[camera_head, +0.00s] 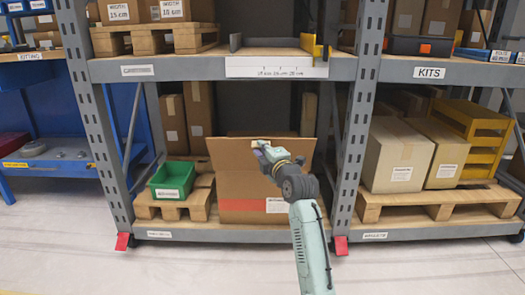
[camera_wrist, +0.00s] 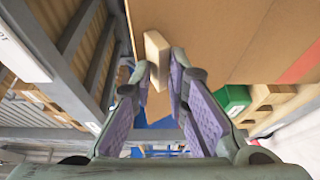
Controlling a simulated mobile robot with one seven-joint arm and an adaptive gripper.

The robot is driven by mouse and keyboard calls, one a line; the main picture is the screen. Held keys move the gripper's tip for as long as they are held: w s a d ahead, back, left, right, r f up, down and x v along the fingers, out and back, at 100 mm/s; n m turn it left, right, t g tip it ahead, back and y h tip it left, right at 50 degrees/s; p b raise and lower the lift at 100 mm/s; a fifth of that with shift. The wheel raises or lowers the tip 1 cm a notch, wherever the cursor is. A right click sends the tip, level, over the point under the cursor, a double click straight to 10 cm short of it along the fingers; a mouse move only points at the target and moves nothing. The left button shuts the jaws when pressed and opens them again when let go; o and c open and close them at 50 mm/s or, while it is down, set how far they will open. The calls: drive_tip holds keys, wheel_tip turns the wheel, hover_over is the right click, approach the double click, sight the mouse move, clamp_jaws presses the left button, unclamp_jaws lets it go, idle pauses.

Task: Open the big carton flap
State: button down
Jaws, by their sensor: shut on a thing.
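The big carton (camera_head: 235,195) is brown with a red strip and stands on the lower shelf of the middle bay. Its wide front flap (camera_head: 225,152) is raised and flares above the body. It fills the top of the wrist view (camera_wrist: 215,35). A pale, wood-coloured tab (camera_wrist: 156,48) sits at the flap; it also shows in the head view (camera_head: 257,143). My gripper (camera_head: 262,150), with purple pads, is at the flap's upper middle, shut on this tab between its fingertips (camera_wrist: 160,72). My gripper and arm hide part of the flap and the carton front.
A green bin (camera_head: 172,180) stands left of the carton on a pallet (camera_head: 200,200). A grey upright (camera_head: 355,130) is close on the right, and a shelf beam (camera_head: 190,68) runs above. The floor (camera_head: 190,265) in front is clear.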

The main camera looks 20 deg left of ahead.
drive_tip(key=shift+f, duration=1.05)
drive_tip(key=c, duration=1.7)
unclamp_jaws()
drive_tip(key=shift+a+f, duration=0.1)
wheel_tip(320, 180, up, 11)
drive_tip(key=shift+f, duration=0.1)
